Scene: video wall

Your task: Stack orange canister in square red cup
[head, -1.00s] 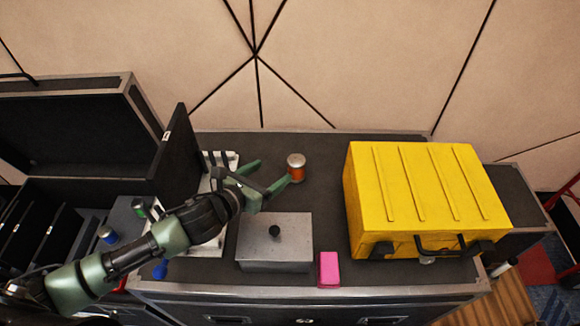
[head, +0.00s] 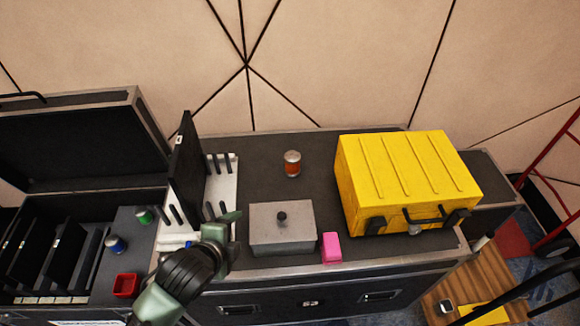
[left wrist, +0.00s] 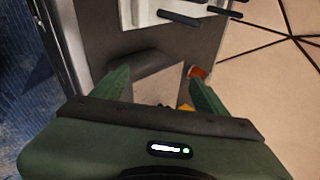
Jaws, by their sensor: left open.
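The orange canister (head: 292,165) with a pale top stands upright on the dark case top, left of the yellow case. An orange piece of it shows beside the right-hand finger in the left wrist view (left wrist: 198,72). The square red cup (head: 125,285) sits at the lower left, beside the open black case. My left gripper (head: 224,229) is open and empty, between the red cup and the grey box, apart from the canister. Its two spread green fingers (left wrist: 154,88) show in the left wrist view. My right gripper is not in view.
A grey lidded box (head: 283,228) and a pink block (head: 332,248) stand near the front edge. The yellow case (head: 406,182) fills the right side. An upright black panel (head: 187,172) and a white rack (head: 222,187) stand left. Blue (head: 115,244) and green (head: 143,214) canisters are near the cup.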

